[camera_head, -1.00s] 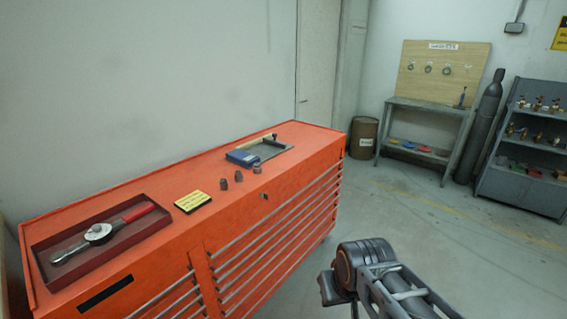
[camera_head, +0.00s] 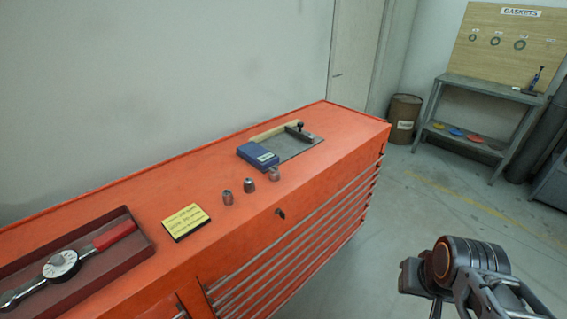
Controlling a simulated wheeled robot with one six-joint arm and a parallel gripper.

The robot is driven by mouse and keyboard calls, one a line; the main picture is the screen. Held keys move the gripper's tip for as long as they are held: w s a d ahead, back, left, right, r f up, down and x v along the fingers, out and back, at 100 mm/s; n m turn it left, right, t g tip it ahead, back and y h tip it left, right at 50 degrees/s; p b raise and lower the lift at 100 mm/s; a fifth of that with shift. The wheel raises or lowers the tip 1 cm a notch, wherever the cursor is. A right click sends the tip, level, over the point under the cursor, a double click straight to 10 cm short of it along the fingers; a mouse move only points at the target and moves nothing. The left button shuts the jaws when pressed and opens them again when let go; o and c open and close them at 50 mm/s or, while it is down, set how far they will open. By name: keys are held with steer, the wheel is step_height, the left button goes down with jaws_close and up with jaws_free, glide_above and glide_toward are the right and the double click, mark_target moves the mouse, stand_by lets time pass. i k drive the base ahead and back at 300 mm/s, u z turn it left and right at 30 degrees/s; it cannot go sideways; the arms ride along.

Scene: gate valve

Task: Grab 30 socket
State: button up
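Three small metal sockets stand on the orange tool chest (camera_head: 130,205), in a short row near its front edge: a left socket (camera_head: 227,197), a middle socket (camera_head: 248,186) and a right socket (camera_head: 274,174). Size marks on them are too small to read, so I cannot tell which is the 30. My arm shows at the lower right, over the floor and well apart from the sockets. My gripper's fingertips are not in view.
A yellow note (camera_head: 186,221) lies left of the sockets. A torque wrench (camera_head: 62,263) lies in a dark red tray (camera_head: 140,252) at the left. A blue box (camera_head: 257,157) and a grey plate (camera_head: 298,146) lie behind. The floor right of the chest is clear.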

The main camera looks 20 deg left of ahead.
mark_target(274, 172)
steer(key=u, duration=0.55)
steer(key=i, duration=1)
steer(key=u, duration=0.85)
